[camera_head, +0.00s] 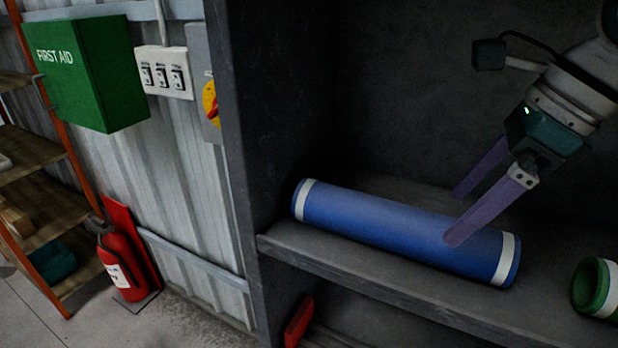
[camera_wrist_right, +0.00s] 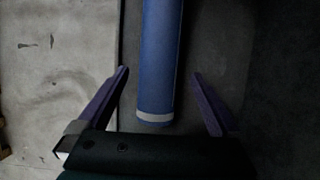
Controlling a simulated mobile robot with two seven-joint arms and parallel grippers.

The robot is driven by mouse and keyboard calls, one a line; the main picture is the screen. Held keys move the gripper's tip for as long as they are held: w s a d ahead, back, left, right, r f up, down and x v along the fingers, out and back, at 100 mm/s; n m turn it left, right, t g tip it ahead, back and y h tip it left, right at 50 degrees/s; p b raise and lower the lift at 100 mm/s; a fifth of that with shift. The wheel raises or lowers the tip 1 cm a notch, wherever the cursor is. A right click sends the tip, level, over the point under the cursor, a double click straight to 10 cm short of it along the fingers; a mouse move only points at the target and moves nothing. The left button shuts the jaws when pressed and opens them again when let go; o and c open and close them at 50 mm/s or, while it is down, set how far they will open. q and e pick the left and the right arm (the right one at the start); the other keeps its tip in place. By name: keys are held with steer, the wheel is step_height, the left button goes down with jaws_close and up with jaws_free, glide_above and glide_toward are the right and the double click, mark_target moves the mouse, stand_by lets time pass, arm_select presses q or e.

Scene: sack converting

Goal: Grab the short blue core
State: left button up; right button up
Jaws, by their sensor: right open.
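A blue core (camera_head: 400,225) with a white band near each end lies on the dark shelf (camera_head: 350,262). My right gripper (camera_head: 452,217) comes in from the upper right, open, with its purple fingers over the right part of the core. One finger shows in front of the core and the other behind it. In the right wrist view the core (camera_wrist_right: 162,60) runs up between the two spread fingers of the right gripper (camera_wrist_right: 162,72). Whether a finger touches the core cannot be told. My left gripper is not in view.
A green core (camera_head: 592,287) with a white band lies at the shelf's right edge. A dark upright panel (camera_head: 262,120) closes the shelf on the left. A red object (camera_head: 299,321) is below the shelf. A fire extinguisher (camera_head: 122,262) and a first aid box (camera_head: 95,75) are farther left.

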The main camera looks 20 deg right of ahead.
mark_target(408, 210)
steer(key=w+a, duration=0.3)
steer(key=shift+w, duration=0.2)
steer(key=b+x, duration=0.4)
steer(key=x, duration=0.1)
steer(key=shift+w+a, duration=0.1)
steer(key=shift+c, duration=0.6)
jaws_close()
